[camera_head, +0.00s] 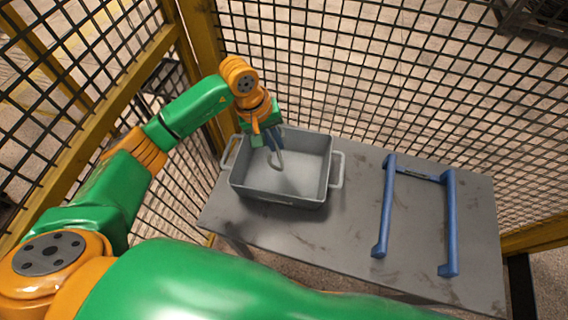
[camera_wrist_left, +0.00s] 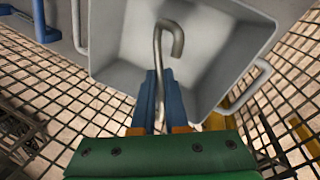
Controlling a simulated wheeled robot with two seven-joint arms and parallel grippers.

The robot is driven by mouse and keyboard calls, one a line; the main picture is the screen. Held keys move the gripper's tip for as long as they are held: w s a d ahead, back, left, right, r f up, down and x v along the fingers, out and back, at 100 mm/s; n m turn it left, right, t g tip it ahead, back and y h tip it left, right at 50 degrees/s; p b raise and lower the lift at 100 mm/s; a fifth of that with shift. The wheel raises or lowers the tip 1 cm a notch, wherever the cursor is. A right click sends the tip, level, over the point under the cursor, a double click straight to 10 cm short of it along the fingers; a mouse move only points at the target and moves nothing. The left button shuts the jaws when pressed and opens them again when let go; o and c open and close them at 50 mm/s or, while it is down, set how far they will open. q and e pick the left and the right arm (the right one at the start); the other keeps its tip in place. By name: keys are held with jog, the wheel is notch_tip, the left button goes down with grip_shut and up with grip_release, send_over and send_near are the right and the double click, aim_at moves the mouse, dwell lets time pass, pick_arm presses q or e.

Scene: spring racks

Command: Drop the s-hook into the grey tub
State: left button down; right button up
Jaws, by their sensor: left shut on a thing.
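The s-hook (camera_head: 280,160) is a bent metal rod held in my left gripper (camera_head: 273,142). In the left wrist view the s-hook (camera_wrist_left: 158,62) stands out past the blue fingers of my left gripper (camera_wrist_left: 160,88), its curved end over the tub. The grey tub (camera_head: 238,179) sits at the left of the table, with a handle at each side. My left gripper is above the tub's back part, shut on the s-hook. The tub (camera_wrist_left: 107,40) fills the upper middle of the left wrist view. My right gripper shows in neither view.
A blue rack (camera_head: 386,207) with two rails lies on the grey table (camera_head: 340,258), right of the tub. Bare table lies between them. Black mesh fencing (camera_head: 390,75) with yellow posts (camera_head: 197,60) stands behind and to the left of the table.

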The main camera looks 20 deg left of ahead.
pick_arm(q)
jog(key=x, duration=0.1)
jog(key=b+x, duration=0.1)
jog(key=x, duration=0.1)
jog(key=shift+s+a+f, duration=0.1)
jog(key=shift+a+f, duration=0.15)
jog(key=shift+a, duration=0.15)
jog(key=c, duration=0.9)
grip_release()
jog(key=shift+s+r, duration=0.1)
jog(key=shift+o, duration=0.2)
jog(key=b+v, duration=0.1)
jog(key=v, duration=0.6)
jog(key=shift+b, duration=0.3)
